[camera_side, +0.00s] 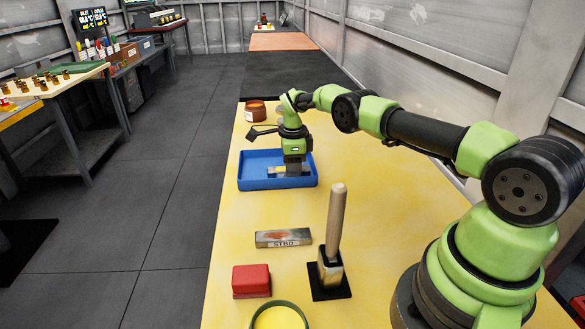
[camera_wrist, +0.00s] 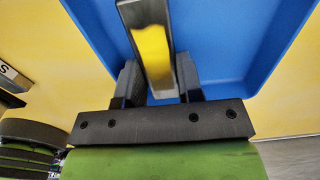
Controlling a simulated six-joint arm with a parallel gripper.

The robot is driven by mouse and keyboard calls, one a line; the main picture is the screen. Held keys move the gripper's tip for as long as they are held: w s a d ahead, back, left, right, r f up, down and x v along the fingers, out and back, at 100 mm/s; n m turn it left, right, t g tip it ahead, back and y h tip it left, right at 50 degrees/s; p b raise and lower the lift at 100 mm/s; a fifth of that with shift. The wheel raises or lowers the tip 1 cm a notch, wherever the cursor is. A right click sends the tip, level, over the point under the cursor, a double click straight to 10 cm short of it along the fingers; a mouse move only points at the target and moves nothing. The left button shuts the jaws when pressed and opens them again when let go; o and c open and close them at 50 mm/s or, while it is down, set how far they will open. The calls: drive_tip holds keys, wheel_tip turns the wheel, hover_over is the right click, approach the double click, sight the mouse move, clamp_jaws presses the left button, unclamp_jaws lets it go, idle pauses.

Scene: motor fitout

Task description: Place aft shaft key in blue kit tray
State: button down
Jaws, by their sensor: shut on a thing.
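The blue kit tray (camera_side: 250,183) lies on the yellow bench in the side view, and its blue floor and walls fill much of the wrist view (camera_wrist: 215,35). My gripper (camera_side: 293,172) is over the tray, with its fingers down inside the outline of the rim. In the wrist view my gripper (camera_wrist: 160,85) is shut on a grey metal bar with a shiny face reflecting yellow, the shaft key (camera_wrist: 150,45). The key also shows in the side view (camera_side: 278,171), low in the tray. I cannot tell whether it touches the tray floor.
A brown jar (camera_side: 255,111) stands just behind the tray. Nearer are a metal block marked STBD (camera_side: 283,238), a wooden-handled tool (camera_side: 335,225) upright in a black-based holder, a red block (camera_side: 251,281) and a green-rimmed round dish (camera_side: 280,317). The bench between tray and block is clear.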

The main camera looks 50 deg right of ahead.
drive_tip(key=shift+f, duration=0.25)
drive_tip(key=shift+f, duration=0.1)
drive_tip(key=c, duration=1.1)
unclamp_jaws()
drive_tip(key=shift+f, duration=0.1)
drive_tip(key=shift+o, duration=0.2)
